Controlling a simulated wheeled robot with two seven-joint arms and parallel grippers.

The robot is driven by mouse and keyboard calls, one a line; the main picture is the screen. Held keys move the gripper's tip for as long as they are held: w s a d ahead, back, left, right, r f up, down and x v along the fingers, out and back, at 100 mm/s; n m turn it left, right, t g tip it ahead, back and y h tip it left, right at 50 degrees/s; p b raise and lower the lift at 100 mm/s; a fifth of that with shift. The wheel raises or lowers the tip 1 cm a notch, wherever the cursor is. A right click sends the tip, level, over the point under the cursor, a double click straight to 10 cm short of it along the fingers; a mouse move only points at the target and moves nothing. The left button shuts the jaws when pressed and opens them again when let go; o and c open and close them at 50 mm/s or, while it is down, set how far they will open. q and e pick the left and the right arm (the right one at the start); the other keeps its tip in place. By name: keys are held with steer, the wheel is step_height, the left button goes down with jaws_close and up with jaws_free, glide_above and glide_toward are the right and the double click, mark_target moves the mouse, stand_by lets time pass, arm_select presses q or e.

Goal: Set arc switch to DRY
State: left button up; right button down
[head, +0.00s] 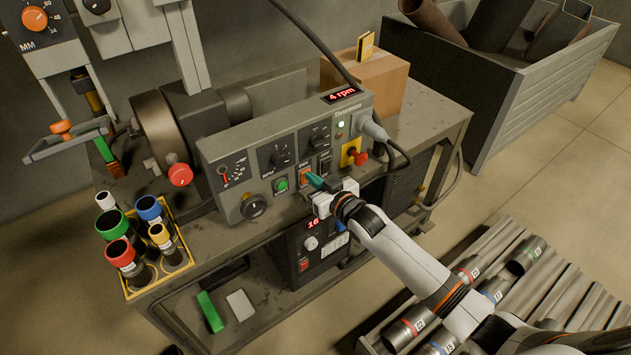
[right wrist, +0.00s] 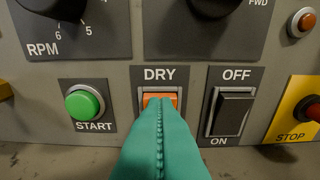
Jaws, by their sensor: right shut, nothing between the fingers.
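The arc switch (right wrist: 160,92) is an orange rocker in a grey frame under the word DRY on the control panel (head: 300,140). In the right wrist view its upper part shows; my fingers hide its lower part and any label below. In the head view the switch (head: 305,174) shows just left of the fingertips. My right gripper (head: 316,181) is shut and empty, with teal fingers. Its tips (right wrist: 160,103) overlap the middle of the switch; I cannot tell whether they touch it. My left gripper is not in view.
A green START button (right wrist: 84,102) sits left of the switch, a black OFF/ON rocker (right wrist: 233,112) right of it, then a red STOP button (right wrist: 312,112). A welder box (head: 322,246) stands under the bench. A rack of pipes (head: 500,290) lies at lower right.

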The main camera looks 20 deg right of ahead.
steer(key=shift+w+a, duration=0.1)
steer(key=shift+w, duration=0.1)
steer(key=f+p+v, duration=0.1)
steer(key=p+v, duration=0.3)
steer(key=v, duration=0.3)
stand_by(0.5)
stand_by(0.3)
